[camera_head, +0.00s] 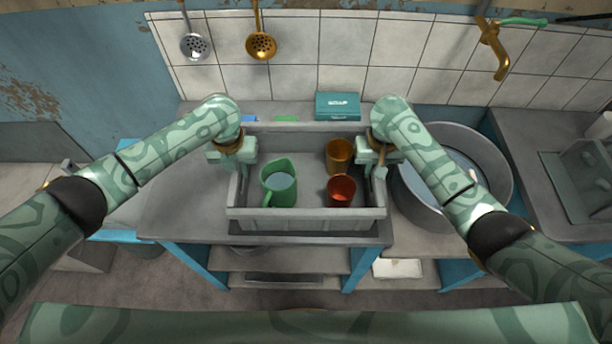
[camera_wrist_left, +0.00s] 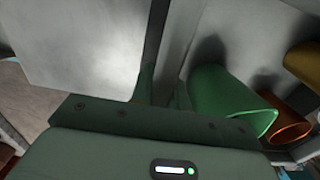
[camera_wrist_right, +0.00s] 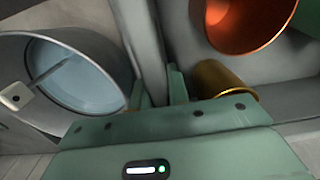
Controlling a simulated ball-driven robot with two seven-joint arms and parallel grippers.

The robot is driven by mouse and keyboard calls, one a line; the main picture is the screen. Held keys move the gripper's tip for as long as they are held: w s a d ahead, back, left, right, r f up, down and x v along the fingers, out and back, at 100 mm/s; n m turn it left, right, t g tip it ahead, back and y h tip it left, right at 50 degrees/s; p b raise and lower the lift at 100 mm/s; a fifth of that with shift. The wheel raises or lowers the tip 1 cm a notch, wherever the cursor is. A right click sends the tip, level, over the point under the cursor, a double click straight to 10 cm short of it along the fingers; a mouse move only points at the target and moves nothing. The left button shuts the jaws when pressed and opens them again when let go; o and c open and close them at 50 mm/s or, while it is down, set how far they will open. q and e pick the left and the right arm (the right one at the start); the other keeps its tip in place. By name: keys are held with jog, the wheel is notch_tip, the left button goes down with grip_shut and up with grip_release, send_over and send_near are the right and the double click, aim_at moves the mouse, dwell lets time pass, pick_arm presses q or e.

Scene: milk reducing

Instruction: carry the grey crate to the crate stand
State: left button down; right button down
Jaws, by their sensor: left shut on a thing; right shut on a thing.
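The grey crate (camera_head: 306,221) is on the grey counter in the head view, in front of me; whether it touches the counter I cannot tell. It holds a green jug (camera_head: 278,184), a yellow-brown cup (camera_head: 340,154) and a red-orange cup (camera_head: 341,189). My left gripper (camera_head: 241,162) is shut on the crate's left wall, and the wall shows between its fingers in the left wrist view (camera_wrist_left: 165,92). My right gripper (camera_head: 373,162) is shut on the right wall, also seen in the right wrist view (camera_wrist_right: 160,88). No separate crate stand can be made out.
A large round metal basin (camera_head: 493,172) with liquid stands close to the crate's right. A teal box (camera_head: 337,106) sits behind the crate. Bare counter (camera_head: 180,205) lies to the left. A lower shelf with a white item (camera_head: 398,268) is beneath. Ladles hang on the wall.

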pick_arm(q)
jog(key=shift+r, duration=0.15)
pick_arm(e)
jog(key=shift+r, duration=0.15)
